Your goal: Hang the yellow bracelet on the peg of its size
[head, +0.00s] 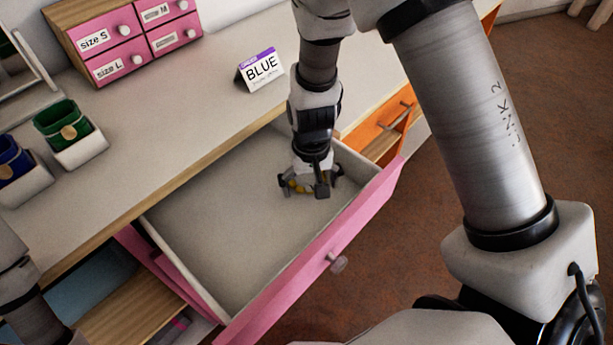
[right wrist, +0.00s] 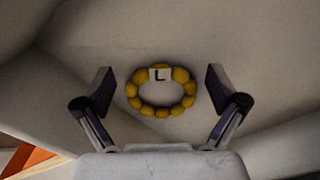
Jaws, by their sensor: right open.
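The yellow bracelet (right wrist: 134,90) lies flat on the floor of an open drawer. It is a ring of yellow beads with a white tag marked "L". In the head view only bits of yellow (head: 292,185) show beneath my right gripper (head: 310,192). My right gripper (right wrist: 160,90) points down into the drawer, its fingers open on either side of the bracelet with gaps between. The peg is not in view. My left arm shows at the lower left of the head view, but its gripper is out of frame.
The open pink-fronted drawer (head: 215,235) is otherwise empty. On the desktop (head: 165,110) stand a "BLUE" card (head: 261,69), a pink drawer box (head: 110,55) with size labels, and green (head: 62,122) and blue (head: 14,158) containers. An orange drawer (head: 380,125) is at right.

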